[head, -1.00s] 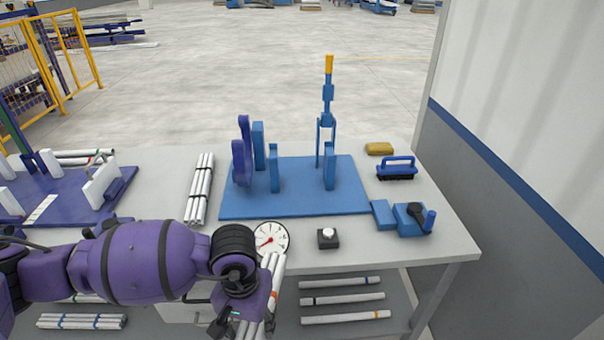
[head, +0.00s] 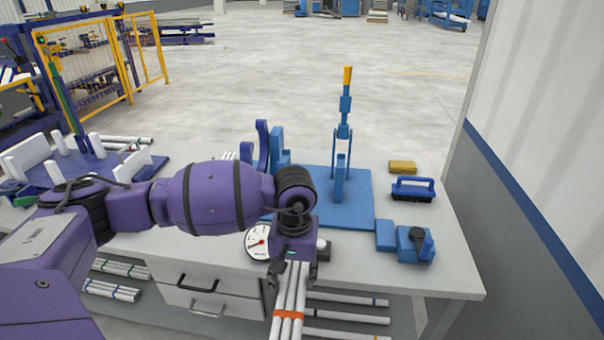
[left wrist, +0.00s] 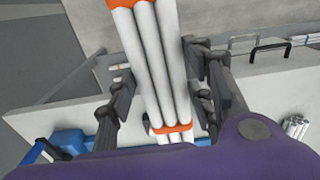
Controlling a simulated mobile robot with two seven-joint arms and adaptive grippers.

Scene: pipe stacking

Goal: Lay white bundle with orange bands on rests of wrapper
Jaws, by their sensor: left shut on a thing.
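The white bundle with orange bands (head: 293,294) is in my left gripper (head: 290,277), which is shut on it. In the head view the bundle points toward me past the table's front edge, one orange band showing below the fingers. In the left wrist view the bundle (left wrist: 160,65) runs between both fingers (left wrist: 163,85), with two orange bands visible. The blue wrapper (head: 352,214) stands behind the gripper, with upright blue rests and a tall yellow-tipped lever. My arm hides its left part. My right gripper is not in view.
A white dial (head: 258,242) sits beside my gripper, partly hidden. A blue brush (head: 413,189), a yellow block (head: 402,167) and a blue tape-dispenser-like item (head: 414,245) are on the right. A purple fixture (head: 130,170) is at the left. Pipes lie on the shelf below.

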